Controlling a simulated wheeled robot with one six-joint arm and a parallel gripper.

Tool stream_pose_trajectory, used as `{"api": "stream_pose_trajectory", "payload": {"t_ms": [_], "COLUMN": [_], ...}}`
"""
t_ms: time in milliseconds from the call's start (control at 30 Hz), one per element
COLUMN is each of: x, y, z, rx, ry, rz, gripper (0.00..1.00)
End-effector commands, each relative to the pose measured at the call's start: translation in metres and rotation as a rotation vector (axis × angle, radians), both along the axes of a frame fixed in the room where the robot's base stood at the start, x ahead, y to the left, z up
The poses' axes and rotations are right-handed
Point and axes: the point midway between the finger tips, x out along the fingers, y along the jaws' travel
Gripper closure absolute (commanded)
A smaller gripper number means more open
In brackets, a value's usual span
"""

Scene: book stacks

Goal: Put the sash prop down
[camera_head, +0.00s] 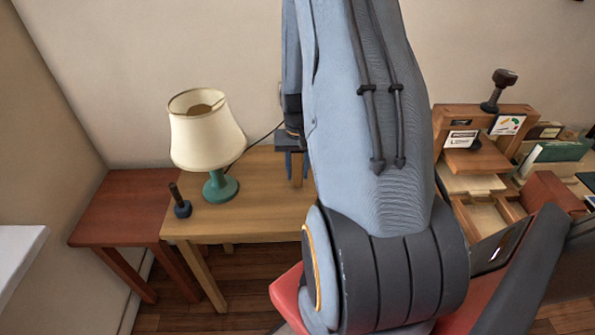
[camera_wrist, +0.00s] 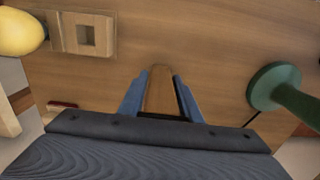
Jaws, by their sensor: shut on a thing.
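The sash prop appears to be the brown wooden piece (camera_wrist: 160,95) between my fingers in the wrist view. My gripper (camera_wrist: 159,80) is shut on it with a blue finger on each side. In the head view my gripper (camera_head: 293,163) is over the right part of the light wooden table (camera_head: 258,205), beside my own arm, and a bit of the wooden piece (camera_head: 297,170) shows below it. The piece's lower end points at the tabletop. I cannot tell whether it touches. My arm hides the table's right end in the head view.
A cream-shaded lamp (camera_head: 205,135) with a green base (camera_wrist: 274,86) stands left of my gripper in the head view. A dark stamp-like object (camera_head: 181,203) stands near it. A wooden block with a square hole (camera_wrist: 92,35) and a yellow rounded thing (camera_wrist: 20,33) show in the wrist view.

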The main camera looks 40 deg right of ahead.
Motion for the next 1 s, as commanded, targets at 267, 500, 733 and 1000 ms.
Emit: {"api": "stream_pose_trajectory", "payload": {"t_ms": [267,500,733,1000], "x": [0.0,-0.0001,-0.0001,0.0002], "y": [0.0002,0.0002,0.0002,0.0], "z": [-0.0073,-0.0106,-0.0099,-0.0045], "rx": [0.0,0.0,0.0,-0.001], "ry": [0.0,0.0,0.0,-0.001], "rz": [0.0,0.0,0.0,0.0], "gripper": [0.93,0.68,0.51,0.51]}}
